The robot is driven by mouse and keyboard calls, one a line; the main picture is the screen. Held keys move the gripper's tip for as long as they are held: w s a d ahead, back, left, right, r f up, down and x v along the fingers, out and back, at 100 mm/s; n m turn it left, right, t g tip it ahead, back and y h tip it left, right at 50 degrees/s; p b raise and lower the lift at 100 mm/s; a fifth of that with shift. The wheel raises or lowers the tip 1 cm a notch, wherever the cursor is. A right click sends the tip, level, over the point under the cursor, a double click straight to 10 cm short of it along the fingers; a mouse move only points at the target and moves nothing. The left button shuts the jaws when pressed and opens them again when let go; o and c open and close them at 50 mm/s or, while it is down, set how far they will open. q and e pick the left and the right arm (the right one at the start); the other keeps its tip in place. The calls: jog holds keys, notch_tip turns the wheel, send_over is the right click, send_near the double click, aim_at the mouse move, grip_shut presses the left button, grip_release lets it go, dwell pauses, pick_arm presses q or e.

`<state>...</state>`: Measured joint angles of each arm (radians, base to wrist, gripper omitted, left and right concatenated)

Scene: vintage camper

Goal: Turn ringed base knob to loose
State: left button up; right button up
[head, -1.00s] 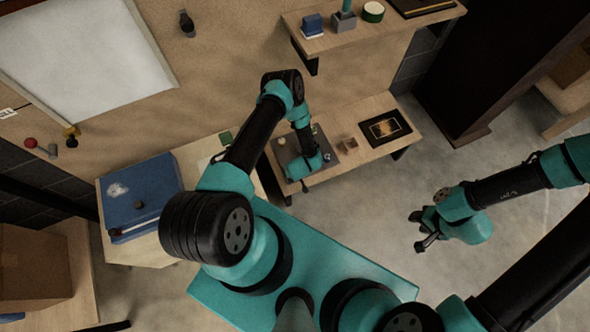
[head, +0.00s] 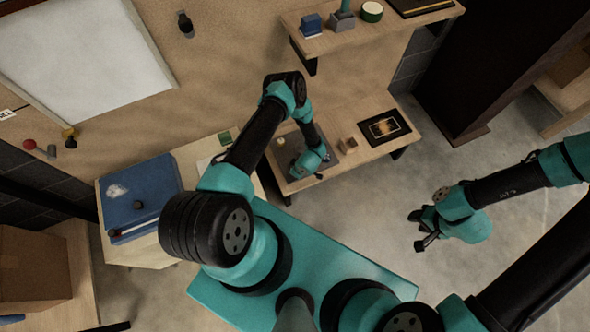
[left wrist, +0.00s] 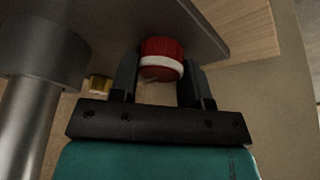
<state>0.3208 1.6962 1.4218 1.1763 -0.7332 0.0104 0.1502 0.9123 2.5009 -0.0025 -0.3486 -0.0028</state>
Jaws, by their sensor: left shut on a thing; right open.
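In the left wrist view, a red ribbed knob with a white ring (left wrist: 161,57) sits at the edge of a grey base plate (left wrist: 150,14). My left gripper (left wrist: 160,72) has one finger on each side of the knob and is shut on it. In the head view, my left gripper (head: 307,164) is low over the grey base plate (head: 285,150) on the bench, and its wrist hides the knob. My right gripper (head: 421,230) is open and empty over the floor at the right.
A brass piece (left wrist: 98,84) and a metal post (left wrist: 27,120) stand left of the gripper in the wrist view. A blue box (head: 140,196) is on the left cabinet. A shelf (head: 372,30) hangs above.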

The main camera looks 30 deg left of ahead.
dwell(0.4)
pick_arm(q)
jog(key=o, duration=0.9)
jog(key=v, duration=1.7)
jog(key=shift+r, duration=0.25)
jog(key=shift+w, duration=0.1)
jog(key=s+a+r+m+h, duration=0.1)
jog(key=s+r+m+h, duration=0.3)
jog(key=r+m, duration=0.4)
jog(key=s+a+r+m+h, duration=0.1)
jog(key=s+r+m+h, duration=0.3)
jog(key=r+m, duration=0.3)
notch_tip(320, 180, up, 4)
jog(key=shift+f+m, duration=0.2)
jog(key=shift+m, duration=0.2)
